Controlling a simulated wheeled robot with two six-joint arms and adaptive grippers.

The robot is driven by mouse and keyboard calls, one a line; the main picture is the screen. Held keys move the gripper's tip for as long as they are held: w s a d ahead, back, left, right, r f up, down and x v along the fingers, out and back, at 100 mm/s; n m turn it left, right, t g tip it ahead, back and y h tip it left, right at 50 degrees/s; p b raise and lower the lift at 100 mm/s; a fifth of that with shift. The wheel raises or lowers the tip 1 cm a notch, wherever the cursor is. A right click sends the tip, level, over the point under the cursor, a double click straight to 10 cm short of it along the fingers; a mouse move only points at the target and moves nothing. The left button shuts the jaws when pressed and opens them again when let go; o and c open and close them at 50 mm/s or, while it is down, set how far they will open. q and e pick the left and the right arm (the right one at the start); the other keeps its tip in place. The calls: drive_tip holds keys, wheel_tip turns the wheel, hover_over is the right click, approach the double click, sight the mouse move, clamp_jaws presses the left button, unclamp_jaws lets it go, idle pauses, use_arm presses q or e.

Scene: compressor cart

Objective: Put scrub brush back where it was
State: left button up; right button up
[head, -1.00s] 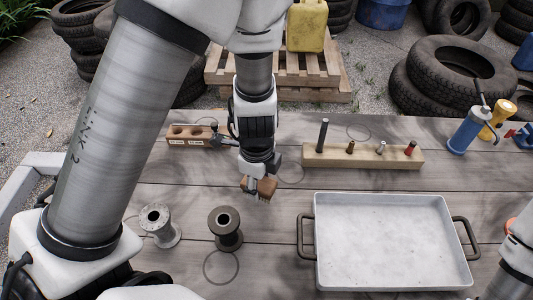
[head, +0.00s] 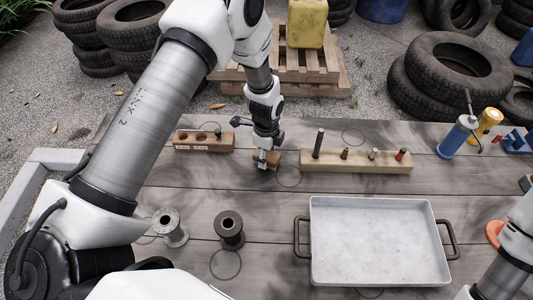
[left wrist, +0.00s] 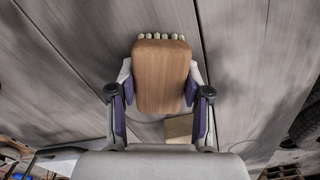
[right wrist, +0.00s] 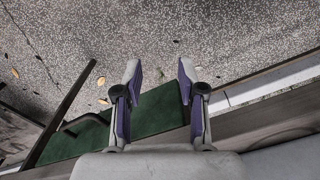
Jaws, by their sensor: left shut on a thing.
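The scrub brush, a brown wooden block with pale bristle tufts, is in my left gripper (head: 266,162). In the left wrist view its wooden back (left wrist: 162,75) fills the space between the two fingers, and the bristles show at its top end. In the head view the brush (head: 274,156) is at the back of the table, between two wooden blocks. I cannot tell whether it touches the tabletop. My right gripper (right wrist: 160,75) is open and empty over gravel beside the table; in the head view only part of my right arm shows.
A wooden block with holes (head: 190,148) stands left of the brush; a longer block with several upright pieces (head: 330,165) stands close on its right. Two spools (head: 229,238) and a metal tray (head: 375,240) are nearer. Faint rings mark the table, one (head: 289,177) just in front of the brush.

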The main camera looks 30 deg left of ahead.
use_arm(q)
drive_tip(key=shift+f, duration=0.1)
drive_tip(key=o, duration=1.3)
drive_tip(key=shift+r, duration=0.5)
wheel_tip(320, 180, up, 11)
drive_tip(key=shift+r+b, duration=0.15)
drive_tip(key=shift+b, duration=0.7)
